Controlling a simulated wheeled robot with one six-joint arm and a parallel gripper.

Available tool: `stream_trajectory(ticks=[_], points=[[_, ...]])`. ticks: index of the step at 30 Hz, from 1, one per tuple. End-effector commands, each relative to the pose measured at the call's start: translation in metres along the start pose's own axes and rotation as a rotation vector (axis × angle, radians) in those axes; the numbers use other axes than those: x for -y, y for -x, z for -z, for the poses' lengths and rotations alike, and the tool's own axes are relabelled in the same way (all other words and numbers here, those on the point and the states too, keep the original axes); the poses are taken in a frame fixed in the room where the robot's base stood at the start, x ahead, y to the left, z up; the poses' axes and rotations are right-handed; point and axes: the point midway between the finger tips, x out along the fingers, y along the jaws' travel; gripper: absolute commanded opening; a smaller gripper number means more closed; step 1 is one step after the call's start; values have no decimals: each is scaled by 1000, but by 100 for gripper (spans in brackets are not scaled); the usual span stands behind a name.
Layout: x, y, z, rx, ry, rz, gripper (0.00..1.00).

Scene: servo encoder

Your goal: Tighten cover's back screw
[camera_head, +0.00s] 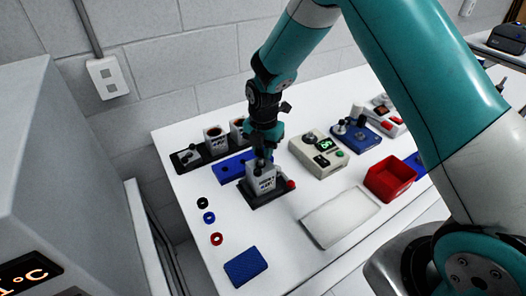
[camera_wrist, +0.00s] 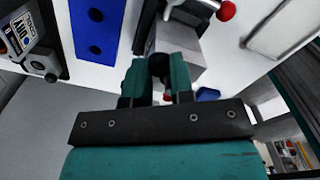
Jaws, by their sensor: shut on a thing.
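The servo encoder unit (camera_head: 264,180) is a light grey block with dark print on its front, seated in a black fixture (camera_head: 267,198) with a red knob (camera_head: 291,184). My gripper (camera_head: 264,157) points down at the top of the unit. In the wrist view my gripper's teal fingers (camera_wrist: 158,82) close around a small dark round knob (camera_wrist: 158,64), which looks like the cover's back screw. The grey side of the unit (camera_wrist: 182,72) shows just behind the fingers. The fingers hide most of the knob and part of the cover, so I cannot tell how deep the screw sits.
A blue holed block (camera_head: 231,166) and a black tray (camera_head: 206,160) with several units stand behind. A beige meter (camera_head: 319,153), red bin (camera_head: 389,178) and pale tray (camera_head: 340,216) are to the right. Coloured rings (camera_head: 209,217) and a blue mat (camera_head: 245,266) lie in front.

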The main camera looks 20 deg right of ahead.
Motion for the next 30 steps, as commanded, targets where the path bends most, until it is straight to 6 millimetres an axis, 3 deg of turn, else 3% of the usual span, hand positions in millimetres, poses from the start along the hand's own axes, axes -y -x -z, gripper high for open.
stream_trajectory(ticks=[12,26,27,30], points=[[0,1,-1,1,-161,-1,0],[0,1,-1,2,-175,-1,0],[0,1,-1,2,-175,-1,24],[0,1,-1,1,-174,-1,47]])
